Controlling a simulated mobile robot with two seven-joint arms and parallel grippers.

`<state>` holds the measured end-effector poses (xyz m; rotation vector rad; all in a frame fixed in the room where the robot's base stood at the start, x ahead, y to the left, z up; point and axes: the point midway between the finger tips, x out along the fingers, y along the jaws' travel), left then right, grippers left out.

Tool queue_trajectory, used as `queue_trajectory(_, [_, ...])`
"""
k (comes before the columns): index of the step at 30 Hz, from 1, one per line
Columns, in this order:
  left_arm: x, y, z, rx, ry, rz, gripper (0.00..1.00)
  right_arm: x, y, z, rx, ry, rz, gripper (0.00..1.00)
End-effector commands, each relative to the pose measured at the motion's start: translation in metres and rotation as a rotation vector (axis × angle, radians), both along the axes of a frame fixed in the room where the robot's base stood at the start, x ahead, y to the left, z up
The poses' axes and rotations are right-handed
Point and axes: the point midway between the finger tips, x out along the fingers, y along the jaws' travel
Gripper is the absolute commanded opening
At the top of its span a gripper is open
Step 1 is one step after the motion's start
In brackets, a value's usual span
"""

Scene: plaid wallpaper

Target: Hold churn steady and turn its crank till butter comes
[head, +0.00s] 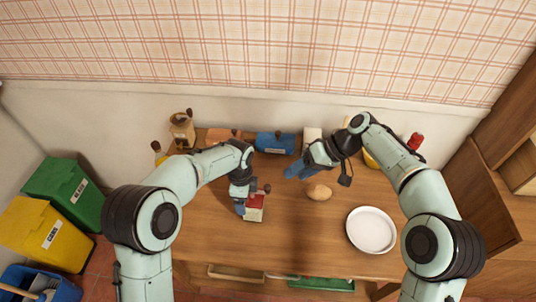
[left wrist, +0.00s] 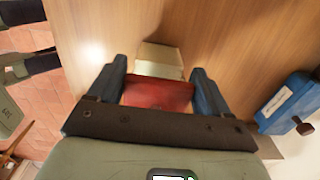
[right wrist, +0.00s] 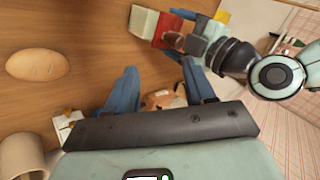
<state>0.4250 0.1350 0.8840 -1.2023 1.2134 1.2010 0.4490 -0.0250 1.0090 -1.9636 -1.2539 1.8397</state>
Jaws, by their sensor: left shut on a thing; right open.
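The churn (head: 255,213) is a small box with a red top and a pale body, standing on the wooden table. A dark crank knob (head: 266,188) shows at its upper right. My left gripper (head: 248,203) is shut on the churn; in the left wrist view its blue fingers flank the red top (left wrist: 158,94). The crank is not clear in that view. My right gripper (head: 298,170) is open and empty, to the upper right of the churn and apart from it. The churn also shows at the top of the right wrist view (right wrist: 144,22).
A potato-like brown lump (head: 318,192) lies below my right gripper, with a white plate (head: 371,229) farther right. Table (head: 290,235) in front is clear.

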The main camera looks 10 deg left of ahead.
Motion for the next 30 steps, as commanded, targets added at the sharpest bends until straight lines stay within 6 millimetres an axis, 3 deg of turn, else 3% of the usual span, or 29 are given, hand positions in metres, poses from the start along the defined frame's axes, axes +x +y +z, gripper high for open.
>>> queue_trajectory(15, [0.000, 0.000, 0.001, -0.001, -0.002, 0.000, 0.33, 0.009, 0.022, 0.009, -0.376, 0.603, -0.803, 0.54])
queue_trajectory(30, [0.000, 0.000, 0.001, -0.001, -0.002, 0.000, 0.33, -0.002, 0.058, 0.047, -0.584, 0.870, -1.792, 0.54])
